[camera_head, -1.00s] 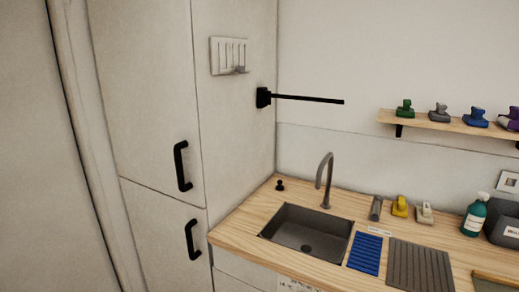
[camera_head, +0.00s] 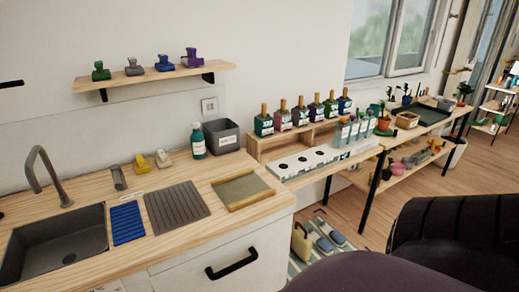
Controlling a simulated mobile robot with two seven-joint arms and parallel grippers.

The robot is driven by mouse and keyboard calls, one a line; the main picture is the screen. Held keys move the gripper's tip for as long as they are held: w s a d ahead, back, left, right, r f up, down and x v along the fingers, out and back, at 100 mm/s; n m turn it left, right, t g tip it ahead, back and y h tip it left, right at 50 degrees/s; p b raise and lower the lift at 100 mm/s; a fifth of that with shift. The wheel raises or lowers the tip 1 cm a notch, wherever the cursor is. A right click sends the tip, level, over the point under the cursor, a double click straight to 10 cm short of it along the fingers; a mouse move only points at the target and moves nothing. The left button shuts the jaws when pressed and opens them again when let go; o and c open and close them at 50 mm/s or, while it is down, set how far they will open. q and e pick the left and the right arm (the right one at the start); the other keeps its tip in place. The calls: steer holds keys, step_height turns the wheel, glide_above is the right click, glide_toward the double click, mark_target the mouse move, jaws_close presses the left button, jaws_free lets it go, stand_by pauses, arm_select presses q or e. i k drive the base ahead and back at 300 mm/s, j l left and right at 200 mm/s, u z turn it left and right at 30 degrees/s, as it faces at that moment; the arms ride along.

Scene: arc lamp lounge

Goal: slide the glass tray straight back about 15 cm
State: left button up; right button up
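I cannot tell for certain which thing is the glass tray. A shallow wood-edged tray with a dull greenish surface (camera_head: 229,205) lies at the right end of the sink counter. A dark, low-rimmed tray (camera_head: 421,113) sits far off on the long bench by the window. Neither of my grippers is in view.
The wooden counter (camera_head: 190,229) holds a sink (camera_head: 55,244), a blue mat (camera_head: 127,222), a ribbed grey mat (camera_head: 176,206), a green bottle (camera_head: 198,140) and a grey bin (camera_head: 222,136). A bench rack holds several bottles (camera_head: 282,117). Dark rounded furniture (camera_head: 450,245) blocks the lower right.

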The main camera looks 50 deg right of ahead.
mark_target(239, 190)
steer(key=z, duration=1.6)
